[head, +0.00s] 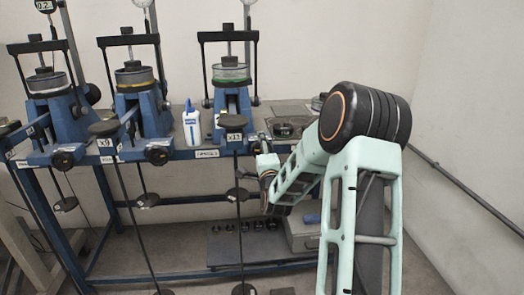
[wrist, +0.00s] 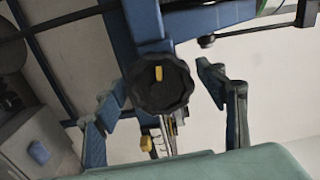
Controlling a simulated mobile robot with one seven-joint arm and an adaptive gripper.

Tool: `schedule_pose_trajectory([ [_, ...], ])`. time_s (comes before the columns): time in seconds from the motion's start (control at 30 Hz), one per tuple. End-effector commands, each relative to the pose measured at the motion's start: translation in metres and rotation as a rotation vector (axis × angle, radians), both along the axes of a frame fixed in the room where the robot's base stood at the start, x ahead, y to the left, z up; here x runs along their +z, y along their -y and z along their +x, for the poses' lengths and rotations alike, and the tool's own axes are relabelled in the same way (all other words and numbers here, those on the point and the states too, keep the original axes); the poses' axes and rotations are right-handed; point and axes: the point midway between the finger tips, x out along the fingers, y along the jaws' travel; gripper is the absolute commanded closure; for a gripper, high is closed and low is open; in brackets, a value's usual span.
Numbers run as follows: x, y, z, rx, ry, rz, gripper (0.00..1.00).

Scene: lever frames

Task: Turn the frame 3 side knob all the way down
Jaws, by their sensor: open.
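A black lobed knob (wrist: 163,92) with a yellow mark on its face shows in the middle of the wrist view, on a blue frame part. The mark is above the knob's centre in that picture. My gripper (wrist: 160,86) is open, with one finger left of the knob and the other to its right. The right finger stands apart from the knob; I cannot tell whether the left one touches. In the head view my gripper (head: 262,150) is at the right side of the third blue lever frame (head: 230,100), and the knob cannot be made out clearly.
Two more blue lever frames (head: 135,85) stand to the left on the bench, with a white bottle (head: 191,124) between the second and third. A long lever (head: 239,200) hangs at the bench front. A grey box (head: 302,232) sits on the lower shelf.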

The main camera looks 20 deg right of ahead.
Motion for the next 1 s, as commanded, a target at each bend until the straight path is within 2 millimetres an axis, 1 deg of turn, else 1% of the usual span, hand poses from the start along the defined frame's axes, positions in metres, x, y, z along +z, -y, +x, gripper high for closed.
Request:
schedule_pose_trajectory([
  [0.07,-0.001,-0.001,-0.005,0.0,0.0,0.0,0.35],
  [0.4,-0.002,-0.013,-0.044,0.001,-0.001,0.0,0.35],
  [0.5,-0.001,-0.015,-0.053,0.0,-0.001,0.0,0.35],
  [0.63,-0.001,-0.017,-0.058,0.0,0.0,0.002,0.35],
  [1.0,-0.001,-0.017,-0.058,0.0,0.0,0.002,0.35],
])
